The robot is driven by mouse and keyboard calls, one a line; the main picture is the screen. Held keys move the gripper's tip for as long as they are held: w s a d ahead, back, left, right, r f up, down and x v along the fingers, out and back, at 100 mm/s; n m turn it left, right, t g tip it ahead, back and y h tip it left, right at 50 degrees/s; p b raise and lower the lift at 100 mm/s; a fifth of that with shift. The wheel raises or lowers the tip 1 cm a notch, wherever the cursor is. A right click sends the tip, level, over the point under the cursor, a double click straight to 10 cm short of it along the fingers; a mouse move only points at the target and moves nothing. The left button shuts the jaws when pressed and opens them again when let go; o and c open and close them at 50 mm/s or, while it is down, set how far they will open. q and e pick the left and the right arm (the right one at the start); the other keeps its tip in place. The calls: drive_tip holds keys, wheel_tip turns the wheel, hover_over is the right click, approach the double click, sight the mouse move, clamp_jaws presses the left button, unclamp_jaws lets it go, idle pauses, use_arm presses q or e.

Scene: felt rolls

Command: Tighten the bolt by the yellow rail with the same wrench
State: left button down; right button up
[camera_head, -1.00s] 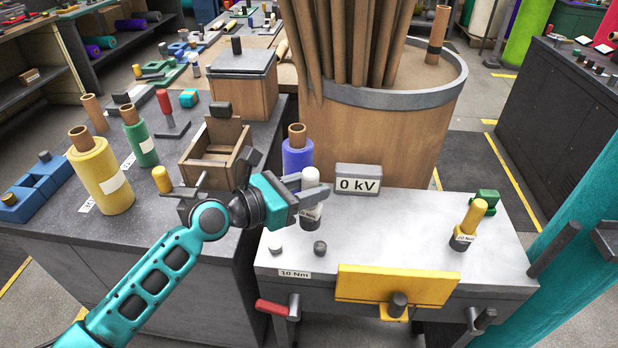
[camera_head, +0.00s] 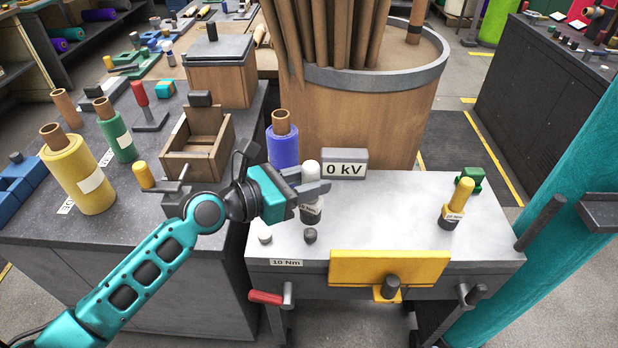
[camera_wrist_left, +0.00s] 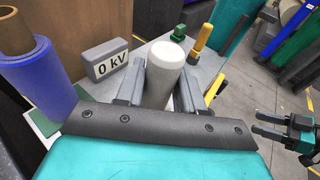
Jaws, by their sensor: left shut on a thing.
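My left gripper (camera_head: 318,190) is shut on a white-topped tool (camera_head: 311,174) with a dark, labelled lower part, over the left side of the light-topped bench. The white top stands between the fingers in the left wrist view (camera_wrist_left: 165,72); whether its base touches the bench is unclear. A similar yellow-handled tool (camera_head: 460,196) stands at the bench's right. The yellow rail (camera_head: 388,268) is on the bench's front edge, with a dark grey bolt (camera_head: 391,286) below it. My right gripper (camera_wrist_left: 272,124) shows at the right of the left wrist view, fingers apart and empty.
A "0 kV" box (camera_head: 344,164) and a blue roll (camera_head: 283,145) stand close behind my left gripper. A white knob (camera_head: 265,238) and a dark knob (camera_head: 310,236) sit in front. A red handle (camera_head: 265,297) sticks out at front left. The bench middle is clear.

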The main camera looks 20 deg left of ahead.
sight(303, 208)
use_arm(q)
drive_tip(key=shift+f+b, duration=1.2)
drive_tip(key=shift+f, duration=1.15)
drive_tip(key=shift+p, duration=0.3)
drive_tip(key=shift+f+b, duration=0.35)
drive_tip(key=shift+f, duration=0.2)
drive_tip(key=shift+s+f, duration=0.15)
drive_tip(key=shift+f, duration=0.4)
idle(1.9)
drive_tip(key=shift+r+p, duration=0.15)
drive_tip(key=shift+p, duration=0.3)
idle(1.9)
